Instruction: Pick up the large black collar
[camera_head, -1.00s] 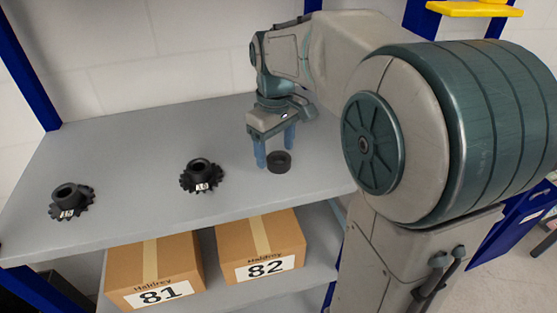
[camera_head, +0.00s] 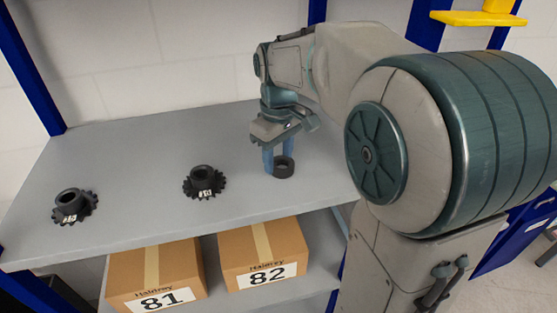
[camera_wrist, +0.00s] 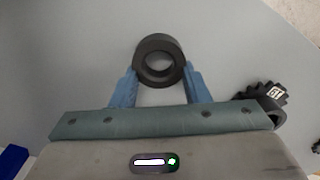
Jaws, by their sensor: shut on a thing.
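The large black collar (camera_head: 284,168) is a plain dark ring lying on the grey shelf, toward its right side. It also shows in the wrist view (camera_wrist: 159,48), with its round hole facing the camera. My gripper (camera_head: 275,163) points down at it. In the wrist view my gripper (camera_wrist: 159,84) has its two blue fingers on opposite sides of the collar, touching its near half. The gripper is shut on the collar. The collar appears to be resting on the shelf still; a small lift cannot be told.
Two black toothed gears with white labels stand on the grey shelf (camera_head: 140,150): a middle one (camera_head: 204,183) and a left one (camera_head: 74,207). One gear (camera_wrist: 262,97) shows at the wrist view's right. Boxes 81 (camera_head: 154,277) and 82 (camera_head: 262,254) sit below.

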